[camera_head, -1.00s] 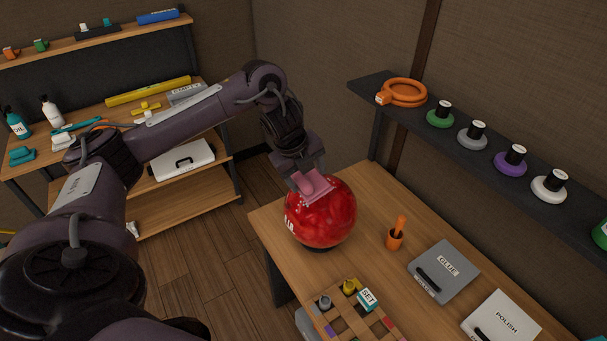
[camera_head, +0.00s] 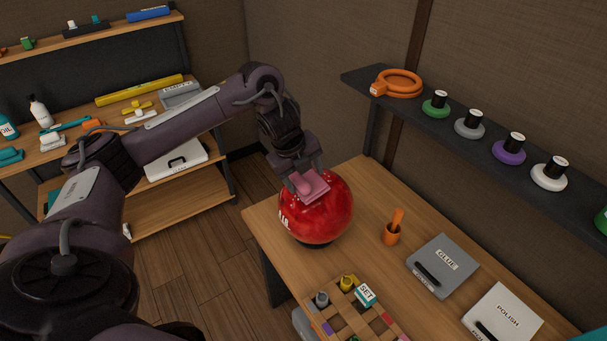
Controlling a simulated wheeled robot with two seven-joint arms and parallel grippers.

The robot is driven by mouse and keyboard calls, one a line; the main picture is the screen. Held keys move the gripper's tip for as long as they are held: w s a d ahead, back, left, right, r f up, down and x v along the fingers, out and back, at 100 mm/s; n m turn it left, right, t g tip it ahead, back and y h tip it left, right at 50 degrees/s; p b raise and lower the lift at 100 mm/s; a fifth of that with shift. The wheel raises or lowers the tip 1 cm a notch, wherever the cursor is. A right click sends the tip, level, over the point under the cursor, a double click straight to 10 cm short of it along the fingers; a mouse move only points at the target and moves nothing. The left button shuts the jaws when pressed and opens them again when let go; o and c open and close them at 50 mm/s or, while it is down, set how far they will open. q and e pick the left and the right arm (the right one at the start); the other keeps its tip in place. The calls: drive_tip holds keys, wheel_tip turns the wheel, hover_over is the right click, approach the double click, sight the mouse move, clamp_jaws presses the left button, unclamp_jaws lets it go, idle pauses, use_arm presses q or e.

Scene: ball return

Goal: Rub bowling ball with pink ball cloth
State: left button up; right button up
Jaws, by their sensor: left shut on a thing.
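A glossy red bowling ball (camera_head: 325,218) with white lettering on its left side rests on a dark ring on the wooden table (camera_head: 374,190). My left gripper (camera_head: 308,184) points down at the top of the ball, slightly to its left. It is shut on the pink ball cloth (camera_head: 313,187), which lies against the upper face of the ball or just over it; the exact contact is hard to tell. My right gripper is not in view.
On the table are an orange holder (camera_head: 392,232), a grey GLUE case (camera_head: 442,265), a white POLISH case (camera_head: 503,316) and a divided wooden tray (camera_head: 350,318). A dark wall shelf (camera_head: 460,146) with an orange ring (camera_head: 399,83) overhangs the right. A stocked shelf unit (camera_head: 165,210) stands at the left.

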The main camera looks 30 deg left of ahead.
use_arm(q)
drive_tip(key=shift+b+x, duration=0.45)
drive_tip(key=shift+x, duration=0.5)
